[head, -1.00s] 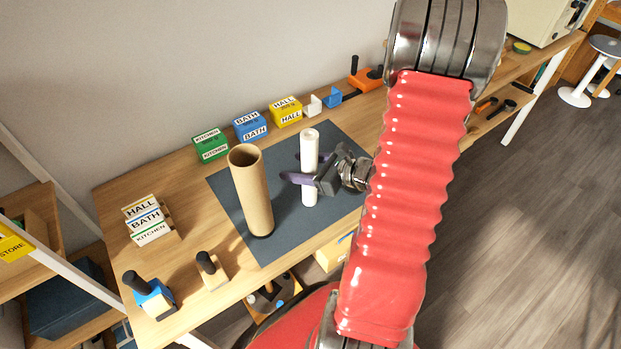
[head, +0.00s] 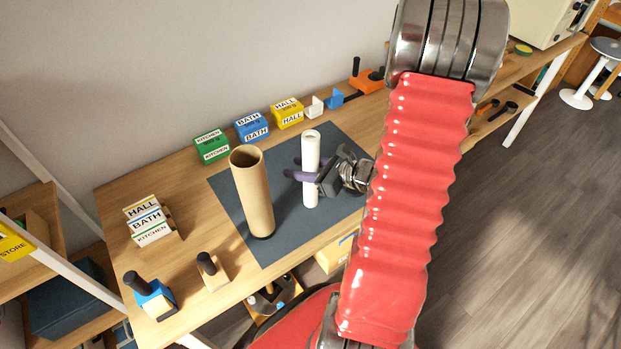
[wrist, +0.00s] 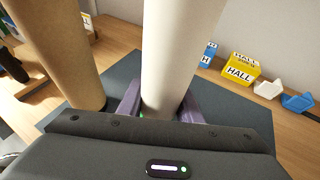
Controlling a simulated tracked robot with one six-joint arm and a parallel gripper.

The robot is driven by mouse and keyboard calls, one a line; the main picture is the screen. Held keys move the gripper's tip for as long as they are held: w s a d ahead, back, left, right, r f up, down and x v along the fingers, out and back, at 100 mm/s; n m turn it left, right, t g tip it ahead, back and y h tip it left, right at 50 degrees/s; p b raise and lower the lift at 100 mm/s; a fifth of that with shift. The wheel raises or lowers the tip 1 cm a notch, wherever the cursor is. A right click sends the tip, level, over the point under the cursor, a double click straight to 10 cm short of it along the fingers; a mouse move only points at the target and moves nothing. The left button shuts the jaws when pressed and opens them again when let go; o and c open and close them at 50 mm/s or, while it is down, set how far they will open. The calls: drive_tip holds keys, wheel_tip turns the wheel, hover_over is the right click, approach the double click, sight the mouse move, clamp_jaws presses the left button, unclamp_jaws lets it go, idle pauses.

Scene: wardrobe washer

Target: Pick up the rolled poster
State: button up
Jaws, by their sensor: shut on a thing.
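The rolled poster is a white upright roll (head: 311,150) on the dark mat (head: 229,203) in the head view. It also shows large in the middle of the wrist view (wrist: 178,55). My gripper (head: 305,170) has come in from the right and is shut on the roll around its middle. In the wrist view its purple fingers lie on both sides of the roll. The roll's lower end appears to be at the mat; I cannot tell whether it touches. A brown cardboard tube (head: 252,195) stands upright on the mat to the left, apart from my gripper.
Green, blue and yellow labelled boxes (head: 252,127) line the wall side of the table. A label stack (head: 150,222) stands at the left. Two dark-handled tools (head: 210,268) are at the front left.

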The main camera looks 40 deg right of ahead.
drive_tip(key=shift+r, duration=0.15)
wheel_tip(320, 180, up, 10)
idle(0.7)
idle(0.6)
